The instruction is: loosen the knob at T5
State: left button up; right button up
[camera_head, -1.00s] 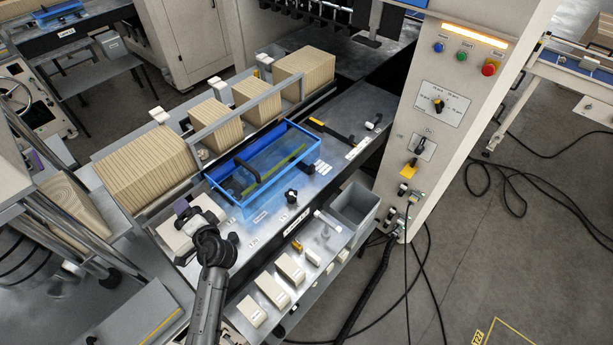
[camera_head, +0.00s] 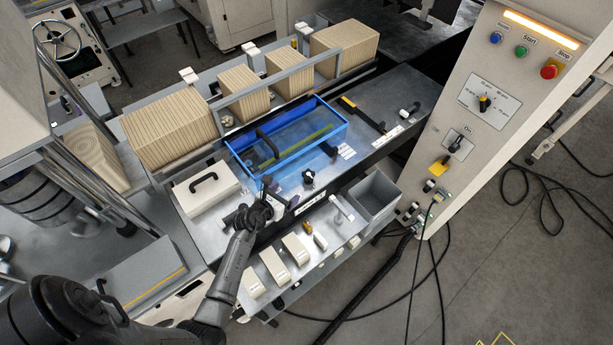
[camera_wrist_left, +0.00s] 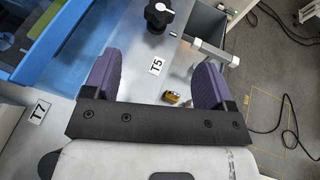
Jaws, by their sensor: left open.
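The black star-shaped knob (camera_head: 308,178) stands on the metal table in front of the blue frame. In the left wrist view the knob (camera_wrist_left: 158,13) is at the top, beyond the T5 label (camera_wrist_left: 156,66). My left gripper (camera_head: 280,193) is just left of and nearer than the knob, apart from it. In the left wrist view the purple fingers of my left gripper (camera_wrist_left: 155,75) are wide apart with nothing between them; the T5 label shows in the gap. A T7 label (camera_wrist_left: 38,112) lies to the left. My right gripper is not in view.
The blue open-topped frame (camera_head: 233,152) lies behind the gripper. A white box with a black handle (camera_head: 205,195) stands to the left. A grey bin (camera_head: 375,195) and several white blocks (camera_head: 273,264) are along the front.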

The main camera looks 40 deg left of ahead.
aim_at(306, 176)
pick_arm(q)
jog(key=b+x, duration=0.2)
jog(key=x, duration=0.9)
jog(key=shift+w+f, duration=0.1)
jog(key=shift+w, duration=0.3)
jog(key=shift+x, duration=0.8)
jog(key=shift+c, duration=0.4)
